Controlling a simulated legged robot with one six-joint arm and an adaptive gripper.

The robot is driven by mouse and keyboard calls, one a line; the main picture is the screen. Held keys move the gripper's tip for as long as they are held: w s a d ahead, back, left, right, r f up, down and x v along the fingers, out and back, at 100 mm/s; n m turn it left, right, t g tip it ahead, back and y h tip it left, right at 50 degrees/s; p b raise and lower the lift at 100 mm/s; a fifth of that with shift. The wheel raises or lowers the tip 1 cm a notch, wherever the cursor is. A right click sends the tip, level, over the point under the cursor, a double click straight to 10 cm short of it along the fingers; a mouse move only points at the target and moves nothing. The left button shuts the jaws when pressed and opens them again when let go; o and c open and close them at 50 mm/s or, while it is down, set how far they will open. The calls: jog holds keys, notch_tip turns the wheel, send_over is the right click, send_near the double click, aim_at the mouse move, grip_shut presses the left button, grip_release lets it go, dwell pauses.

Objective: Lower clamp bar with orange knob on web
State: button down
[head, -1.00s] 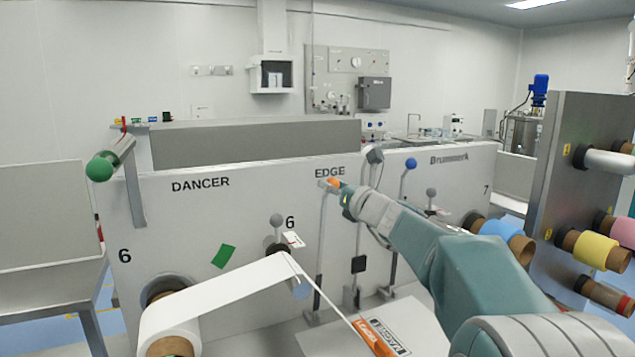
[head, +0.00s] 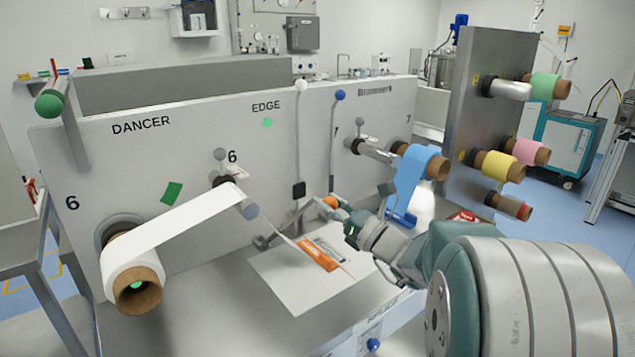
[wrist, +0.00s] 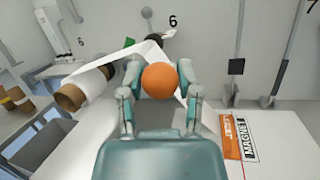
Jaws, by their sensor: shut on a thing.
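The orange knob (head: 331,202) is on the end of the clamp bar (head: 296,229), which now lies low and close to level, running from the panel's foot toward my gripper (head: 340,209). My gripper is shut on the knob. In the wrist view, the orange knob (wrist: 160,80) sits between the two fingers of my gripper (wrist: 160,92). The white web (head: 180,222) runs from its roll over a roller, then slopes down edge-on toward the splice table (head: 290,295). The bar lies near this sloping web; whether it touches it I cannot tell.
An orange label strip (head: 318,253) lies on the white plate beside the web. A blue web roll (head: 412,175) hangs at the right, near my arm. Yellow (head: 497,167) and pink (head: 528,151) rolls stick out further right. A grey upright bar with a white knob (head: 301,86) stands behind.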

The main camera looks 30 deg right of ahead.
jog(key=shift+s+d+f, duration=0.1)
jog(key=shift+s+f, duration=0.3)
jog(key=shift+f, duration=0.1)
jog(key=shift+c, duration=1.5)
grip_release()
jog(key=v, duration=1.2)
